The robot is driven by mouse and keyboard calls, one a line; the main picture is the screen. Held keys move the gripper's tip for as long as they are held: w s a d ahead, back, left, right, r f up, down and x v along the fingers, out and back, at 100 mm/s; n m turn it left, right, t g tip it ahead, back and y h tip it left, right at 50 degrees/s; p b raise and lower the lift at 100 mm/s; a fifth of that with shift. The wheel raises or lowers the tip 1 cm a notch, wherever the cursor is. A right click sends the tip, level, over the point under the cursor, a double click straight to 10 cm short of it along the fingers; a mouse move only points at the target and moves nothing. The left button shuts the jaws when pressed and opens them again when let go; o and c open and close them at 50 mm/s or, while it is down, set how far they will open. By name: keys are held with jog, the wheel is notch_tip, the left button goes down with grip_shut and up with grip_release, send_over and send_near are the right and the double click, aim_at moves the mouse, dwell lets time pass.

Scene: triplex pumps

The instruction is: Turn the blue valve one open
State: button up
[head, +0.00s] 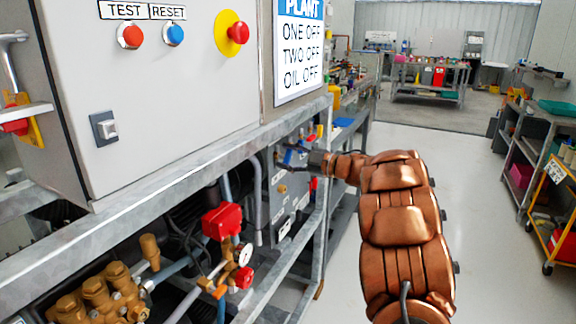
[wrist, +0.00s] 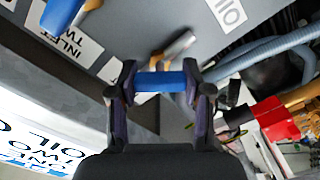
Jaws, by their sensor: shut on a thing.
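In the wrist view, my gripper (wrist: 161,78) is shut on a blue valve handle (wrist: 160,83), which lies across the picture between the two fingertips. Which valve number this handle bears is not readable. A second blue handle (wrist: 63,12) is at the top left, beside a label reading "INLET TW" (wrist: 70,52), partly cut off. In the head view, my gripper (head: 310,160) reaches the grey valve panel (head: 280,208) from the right. A bit of blue handle (head: 292,157) shows at its tip; the rest is hidden.
The galvanised frame rail (head: 200,164) runs above and left of the panel. A red-capped fitting (head: 221,221) and brass pump parts (head: 95,293) sit lower left. In the wrist view, a red block (wrist: 277,118) and grey hose (wrist: 262,50) are at the right. The floor (head: 465,200) right of my arm is clear.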

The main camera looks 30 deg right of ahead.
jog(key=n+b, duration=0.3)
jog(key=shift+f+n, duration=0.3)
jog(key=n+b, duration=0.4)
jog(key=shift+r, duration=0.15)
jog(key=shift+n+b, duration=0.3)
jog(key=o, duration=1.2)
jog(key=shift+r, duration=0.1)
jog(key=v, duration=1.2)
